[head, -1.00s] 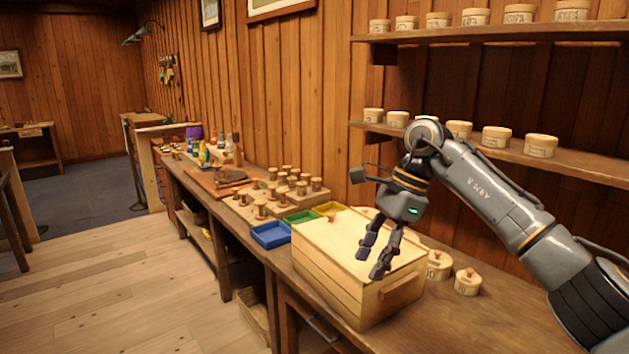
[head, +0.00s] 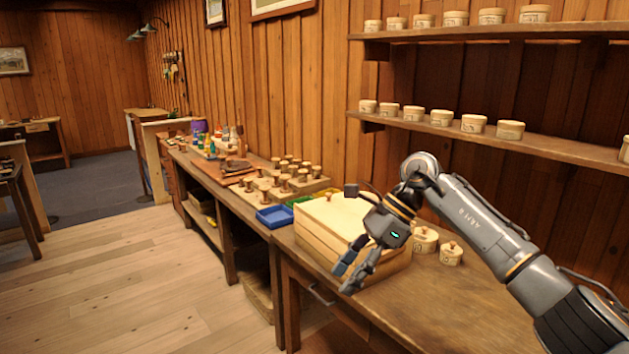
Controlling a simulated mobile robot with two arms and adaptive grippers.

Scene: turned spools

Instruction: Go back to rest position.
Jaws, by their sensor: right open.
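My right gripper (head: 348,270) is open and empty. It hangs in front of the pale wooden box (head: 310,243) on the workbench, its fingers pointing down and to the left. The gripper and wrist hide part of the box's lid and front; I cannot tell whether a finger touches the box. My left gripper is not in view.
Two round lidded boxes (head: 451,253) stand right of the wooden box. A blue tray (head: 275,216) and several turned spools (head: 285,184) lie beyond it. Shelves (head: 560,153) with round boxes line the wall. The bench top (head: 455,305) at the right front is bare.

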